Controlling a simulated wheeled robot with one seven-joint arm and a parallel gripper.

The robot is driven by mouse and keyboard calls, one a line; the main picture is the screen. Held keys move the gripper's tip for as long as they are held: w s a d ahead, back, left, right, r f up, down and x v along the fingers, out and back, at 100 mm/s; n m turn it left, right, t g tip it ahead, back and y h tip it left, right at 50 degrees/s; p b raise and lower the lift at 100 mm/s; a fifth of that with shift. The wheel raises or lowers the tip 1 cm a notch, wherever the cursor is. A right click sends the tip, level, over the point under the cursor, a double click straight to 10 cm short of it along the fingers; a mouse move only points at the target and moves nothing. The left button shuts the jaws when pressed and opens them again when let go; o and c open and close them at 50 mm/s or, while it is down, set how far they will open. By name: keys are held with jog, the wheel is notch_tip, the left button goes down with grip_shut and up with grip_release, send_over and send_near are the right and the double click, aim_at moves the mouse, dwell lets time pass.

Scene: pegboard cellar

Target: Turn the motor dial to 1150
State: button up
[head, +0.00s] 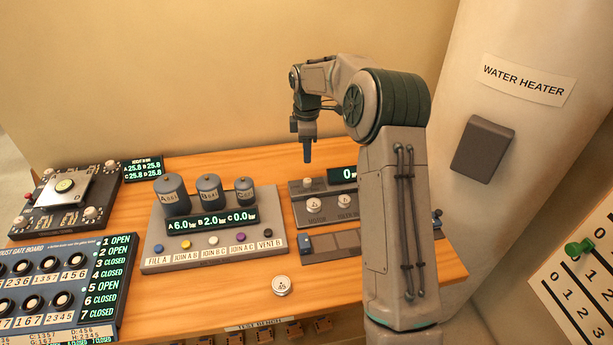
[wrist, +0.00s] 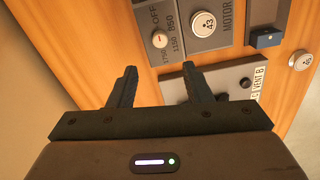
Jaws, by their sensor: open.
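The motor dial (head: 314,204) is a round pale knob on a grey panel at the back right of the bench. My gripper (head: 307,152) hangs above and behind the panel, pointing down. In the wrist view my gripper (wrist: 159,82) is open, with nothing between its fingers, and apart from the dial. The panel's display (head: 345,175) reads 0 in green, partly hidden by my arm.
A second dial (head: 344,201) sits right of the motor dial, and a small knob (wrist: 160,40) shows near the OFF label. The canister panel (head: 215,256) stands to the left with several buttons. A loose round disc (head: 282,285) lies on the bench front.

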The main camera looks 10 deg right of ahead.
aim_at(307, 180)
notch_tip(307, 180, down, 11)
jog(key=shift+f+p, duration=0.1)
jog(key=shift+p, duration=0.85)
grip_shut()
